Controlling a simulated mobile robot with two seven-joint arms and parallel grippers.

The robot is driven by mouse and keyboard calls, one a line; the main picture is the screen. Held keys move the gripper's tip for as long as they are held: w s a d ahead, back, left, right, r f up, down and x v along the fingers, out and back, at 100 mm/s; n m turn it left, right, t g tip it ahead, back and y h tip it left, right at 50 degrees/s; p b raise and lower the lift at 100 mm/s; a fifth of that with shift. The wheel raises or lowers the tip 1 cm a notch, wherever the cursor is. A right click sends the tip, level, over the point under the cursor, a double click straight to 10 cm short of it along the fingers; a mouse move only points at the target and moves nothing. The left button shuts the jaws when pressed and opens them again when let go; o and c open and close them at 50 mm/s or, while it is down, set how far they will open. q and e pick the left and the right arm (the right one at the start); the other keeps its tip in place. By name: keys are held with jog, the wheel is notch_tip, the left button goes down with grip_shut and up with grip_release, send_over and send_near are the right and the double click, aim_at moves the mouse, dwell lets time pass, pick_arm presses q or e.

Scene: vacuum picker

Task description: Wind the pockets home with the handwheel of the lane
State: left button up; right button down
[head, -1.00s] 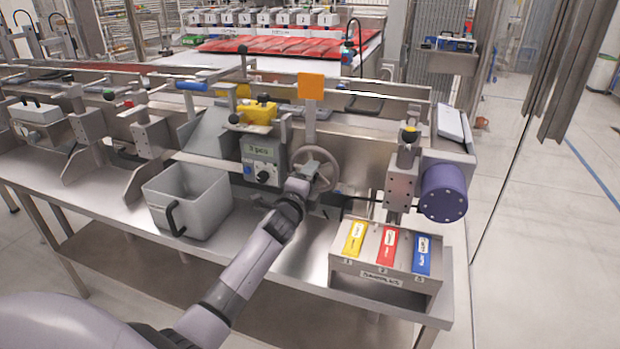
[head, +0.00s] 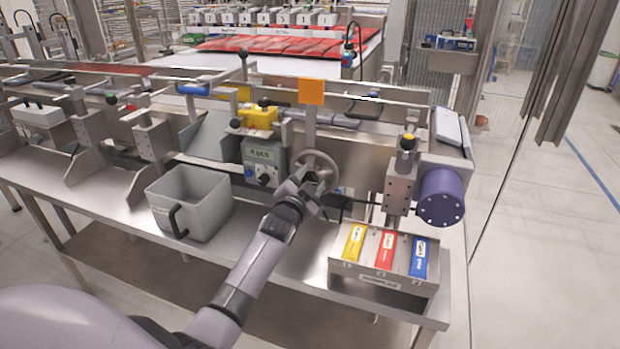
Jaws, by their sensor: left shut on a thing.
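The handwheel (head: 331,161) is a grey spoked wheel on the front of the lane (head: 354,150), under an orange plate (head: 311,91). My left gripper (head: 311,182) is at the lower part of the wheel and shut on it. The fingertips are partly hidden by the wrist, so the exact grip point is hard to see. My right gripper is not in view.
A grey bin (head: 207,207) with a black handle stands left of my arm. A holder (head: 345,265) with yellow, red and blue tags stands at the bench's right front. A purple motor (head: 441,196) and a post (head: 402,190) stand right of the wheel.

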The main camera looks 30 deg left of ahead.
pick_arm(q)
jog(key=n, duration=0.3)
jog(key=shift+p, duration=0.4)
jog(key=n+p, duration=0.1)
jog(key=n, duration=0.4)
jog(key=shift+a, duration=0.15)
jog(key=n, duration=0.5)
jog(key=shift+s+a+n+p, duration=0.1)
jog(key=shift+n+p, duration=0.2)
jog(key=shift+n, duration=2.3)
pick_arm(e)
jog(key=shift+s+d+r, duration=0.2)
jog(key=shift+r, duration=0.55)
pick_arm(q)
jog(key=shift+a, duration=0.1)
jog(key=o, duration=1)
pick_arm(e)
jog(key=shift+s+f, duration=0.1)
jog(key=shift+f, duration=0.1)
pick_arm(q)
jog(key=shift+s, duration=0.1)
